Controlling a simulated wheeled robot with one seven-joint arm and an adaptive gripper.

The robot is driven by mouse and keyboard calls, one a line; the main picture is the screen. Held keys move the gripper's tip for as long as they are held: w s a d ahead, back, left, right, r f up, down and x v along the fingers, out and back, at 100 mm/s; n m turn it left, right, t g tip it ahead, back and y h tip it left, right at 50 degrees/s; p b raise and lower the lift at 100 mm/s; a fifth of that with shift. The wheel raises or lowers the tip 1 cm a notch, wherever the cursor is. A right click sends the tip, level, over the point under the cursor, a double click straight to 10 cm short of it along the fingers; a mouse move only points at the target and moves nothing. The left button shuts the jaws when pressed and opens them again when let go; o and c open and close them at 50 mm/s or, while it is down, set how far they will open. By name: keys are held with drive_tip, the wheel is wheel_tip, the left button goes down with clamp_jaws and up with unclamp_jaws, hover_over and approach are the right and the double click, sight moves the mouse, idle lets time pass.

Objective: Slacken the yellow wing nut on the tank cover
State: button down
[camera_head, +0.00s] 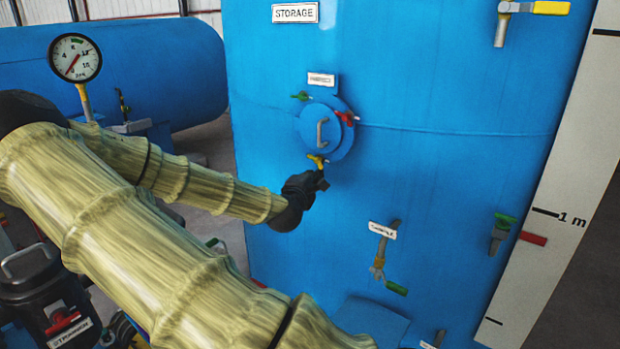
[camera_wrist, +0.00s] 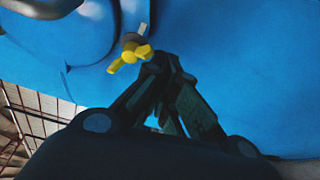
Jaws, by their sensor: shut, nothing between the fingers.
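The yellow wing nut (camera_head: 318,160) sits at the bottom edge of the round blue cover (camera_head: 319,128) on the blue storage tank. A red wing nut (camera_head: 346,118) is at the cover's right and a green one (camera_head: 301,96) at its upper left. My gripper (camera_head: 322,180) is just below the yellow wing nut. In the wrist view, the yellow wing nut (camera_wrist: 130,56) is on a grey bolt beside the cover's rim, left of my gripper's fingertips (camera_wrist: 168,62). The fingers are together and hold nothing. They look very near the nut; I cannot tell whether they touch it.
The cover has a grey handle (camera_head: 321,132). Below right on the tank (camera_head: 440,170), a sample valve with a green lever (camera_head: 396,288) sticks out. A pressure gauge (camera_head: 75,58) stands at the left. A white measuring scale (camera_head: 560,190) runs along the right.

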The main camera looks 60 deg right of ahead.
idle(0.5)
wheel_tip(320, 180, down, 4)
drive_tip(key=w+b, duration=0.2)
drive_tip(key=b, duration=0.1)
drive_tip(key=a+r+b, duration=0.3)
drive_tip(key=a, duration=0.6)
drive_tip(key=shift+r, duration=0.15)
drive_tip(key=shift+a, duration=0.1)
